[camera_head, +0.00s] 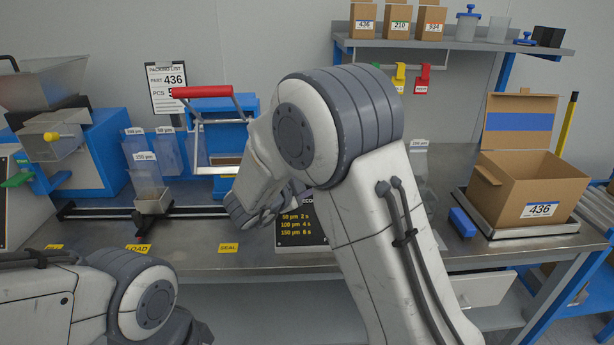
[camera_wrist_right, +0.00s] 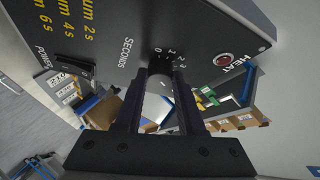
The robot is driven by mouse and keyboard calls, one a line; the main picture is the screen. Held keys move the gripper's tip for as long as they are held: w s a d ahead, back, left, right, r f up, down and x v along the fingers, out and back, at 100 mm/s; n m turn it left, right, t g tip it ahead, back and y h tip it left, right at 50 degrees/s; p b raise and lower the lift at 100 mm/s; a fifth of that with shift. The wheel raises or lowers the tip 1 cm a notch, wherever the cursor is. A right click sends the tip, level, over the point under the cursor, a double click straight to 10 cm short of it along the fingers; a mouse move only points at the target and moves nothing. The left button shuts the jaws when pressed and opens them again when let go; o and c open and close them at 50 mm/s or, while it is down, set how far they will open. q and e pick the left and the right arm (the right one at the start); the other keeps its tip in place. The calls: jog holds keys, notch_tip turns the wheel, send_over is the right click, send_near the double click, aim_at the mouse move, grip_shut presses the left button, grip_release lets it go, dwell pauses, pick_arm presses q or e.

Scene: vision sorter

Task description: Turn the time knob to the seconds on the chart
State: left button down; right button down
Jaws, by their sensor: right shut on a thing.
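The chart (camera_head: 302,225) in the head view, partly behind my right arm, reads 50 µm 2 s, 100 µm 4 s, 150 µm 6 s. The right wrist view shows the sealer panel (camera_wrist_right: 190,22) with the lettering SECONDS and a small scale whose digits include 0, 1, 2 and 3. The dark time knob (camera_wrist_right: 160,63) is by that scale. My right gripper (camera_wrist_right: 159,76) is shut on it, one finger on each side. The knob's pointer cannot be made out. My left gripper is outside the views.
A red HEAT light (camera_wrist_right: 223,60) and a POWER switch (camera_wrist_right: 72,68) are on the panel. The sealer's red handle (camera_head: 202,92) is raised. A clear bag holder (camera_head: 150,180) stands left of it. An open 436 box (camera_head: 538,190) stands at right.

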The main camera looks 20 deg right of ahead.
jog(key=m+g+p, duration=0.1)
jog(key=m+p, duration=0.1)
jog(key=m, duration=0.1)
jog(key=shift+w+r+g+p, duration=0.15)
jog(key=shift+r+g+p, duration=0.2)
jog(key=shift+g, duration=0.05)
jog(key=shift+d+f+m+y+p, duration=0.1)
jog(key=shift+m+y+p, duration=0.2)
jog(key=shift+m, duration=0.2)
jog(key=c, duration=0.5)
grip_release()
jog(key=v, duration=1)
jog(key=shift+p, duration=0.4)
